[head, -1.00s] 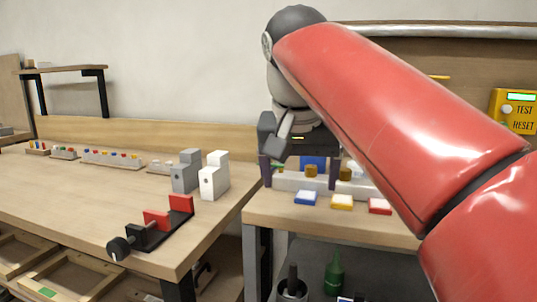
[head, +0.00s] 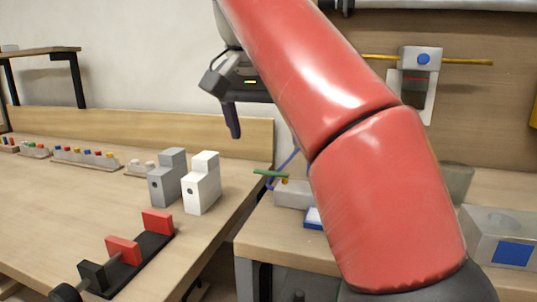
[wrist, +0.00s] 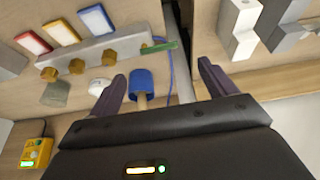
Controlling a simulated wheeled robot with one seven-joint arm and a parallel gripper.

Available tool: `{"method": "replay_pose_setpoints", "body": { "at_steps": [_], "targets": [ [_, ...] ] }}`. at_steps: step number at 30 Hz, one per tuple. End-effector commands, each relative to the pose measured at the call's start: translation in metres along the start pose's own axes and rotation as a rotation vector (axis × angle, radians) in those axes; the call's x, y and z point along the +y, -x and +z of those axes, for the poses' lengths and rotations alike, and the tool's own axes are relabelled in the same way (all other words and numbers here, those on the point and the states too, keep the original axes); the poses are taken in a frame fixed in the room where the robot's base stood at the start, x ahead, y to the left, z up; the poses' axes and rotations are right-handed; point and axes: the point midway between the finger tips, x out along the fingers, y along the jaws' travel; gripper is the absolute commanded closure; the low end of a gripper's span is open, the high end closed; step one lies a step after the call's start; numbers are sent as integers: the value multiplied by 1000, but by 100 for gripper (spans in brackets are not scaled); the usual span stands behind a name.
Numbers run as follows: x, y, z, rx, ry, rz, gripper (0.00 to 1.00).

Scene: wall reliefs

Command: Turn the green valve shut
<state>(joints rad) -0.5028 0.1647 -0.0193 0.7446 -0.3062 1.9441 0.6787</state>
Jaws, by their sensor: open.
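A thin green lever (head: 270,173), which looks like the valve handle, sits at the left end of the right-hand bench, next to a thin blue hose or wire (head: 286,165). In the wrist view the green lever (wrist: 158,47) lies across the right end of a grey strip. My gripper (wrist: 160,72) is open and empty in the wrist view, with its dark fingers spread. The lever shows between and beyond the fingertips, apart from them. In the head view my gripper (head: 233,130) hangs above and left of the lever; one finger shows clearly. The valve's body is hard to make out.
A blue block with a wooden handle (wrist: 141,84) is close to the left finger. Brass knobs (wrist: 103,57) and coloured pads (wrist: 95,19) lie left. White (head: 202,184) and grey (head: 166,178) blocks stand on the left bench. A gap separates the benches.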

Motion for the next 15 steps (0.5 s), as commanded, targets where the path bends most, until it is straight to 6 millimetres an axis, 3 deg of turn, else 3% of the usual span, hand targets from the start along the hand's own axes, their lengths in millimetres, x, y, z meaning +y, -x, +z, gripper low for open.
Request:
{"method": "replay_pose_setpoints", "body": {
  "at_steps": [5,9,15],
  "targets": [
    [1,-20,1,-2,0,2,16],
    [1,-47,2,-2,0,2,16],
    [1,-69,2,-1,0,0,16]
  ]
}}
